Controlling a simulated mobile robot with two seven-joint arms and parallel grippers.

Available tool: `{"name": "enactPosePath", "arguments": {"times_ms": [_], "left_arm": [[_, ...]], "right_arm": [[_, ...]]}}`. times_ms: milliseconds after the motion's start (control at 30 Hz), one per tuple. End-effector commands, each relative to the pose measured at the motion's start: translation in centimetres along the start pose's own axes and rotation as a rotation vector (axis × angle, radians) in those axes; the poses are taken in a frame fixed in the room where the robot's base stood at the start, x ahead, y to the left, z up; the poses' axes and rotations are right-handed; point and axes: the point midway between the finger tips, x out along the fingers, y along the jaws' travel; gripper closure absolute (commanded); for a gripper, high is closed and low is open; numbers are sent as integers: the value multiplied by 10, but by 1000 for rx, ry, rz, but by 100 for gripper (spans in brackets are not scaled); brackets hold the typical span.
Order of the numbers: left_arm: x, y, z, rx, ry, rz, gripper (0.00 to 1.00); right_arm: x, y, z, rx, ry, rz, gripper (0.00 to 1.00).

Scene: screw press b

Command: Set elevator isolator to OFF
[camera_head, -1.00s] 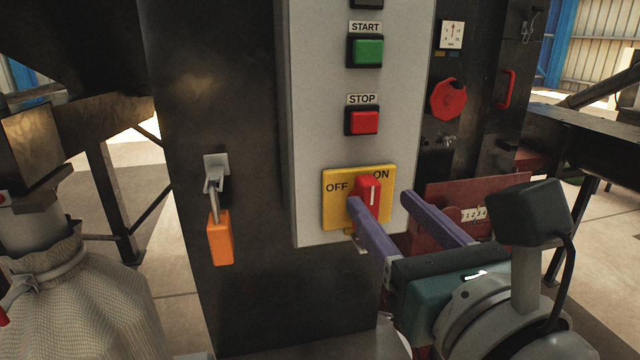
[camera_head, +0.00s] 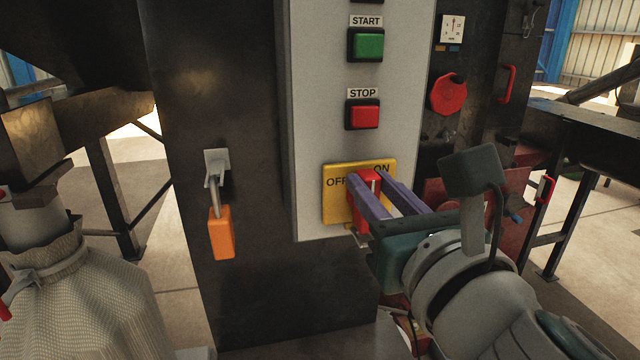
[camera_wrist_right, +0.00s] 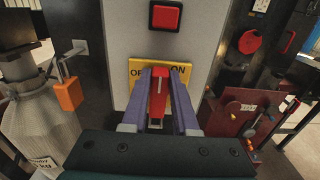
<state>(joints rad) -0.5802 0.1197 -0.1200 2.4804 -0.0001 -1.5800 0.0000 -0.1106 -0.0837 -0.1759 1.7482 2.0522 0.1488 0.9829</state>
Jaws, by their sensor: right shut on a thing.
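The elevator isolator is a red rotary handle (camera_head: 362,208) on a yellow plate (camera_head: 334,206) marked OFF at left and ON at right, low on a grey control panel. My right gripper (camera_head: 378,190) is shut on the red handle, with one purple finger on each side. In the right wrist view the red handle (camera_wrist_right: 158,96) stands upright between the fingers. Its white mark points up, between the two words. The fingers hide part of the plate. My left gripper is not in view.
Above the isolator are a red STOP button (camera_head: 365,116) and a green START button (camera_head: 369,45). An orange padlock (camera_head: 220,232) hangs from a hasp at left. A red octagonal knob (camera_head: 449,93) and a dark red box (camera_wrist_right: 245,112) are at right.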

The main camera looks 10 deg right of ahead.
Motion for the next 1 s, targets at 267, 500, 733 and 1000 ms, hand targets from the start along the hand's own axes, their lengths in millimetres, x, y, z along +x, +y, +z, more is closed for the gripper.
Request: {"name": "enactPosePath", "arguments": {"times_ms": [267,500,733,1000], "left_arm": [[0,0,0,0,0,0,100],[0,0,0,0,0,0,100],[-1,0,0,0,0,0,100],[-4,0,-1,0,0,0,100]], "right_arm": [[0,0,0,0,0,0,100],[0,0,0,-3,0,0,100],[0,2,0,-55,0,1,100],[0,6,0,-236,1,0,100]]}}
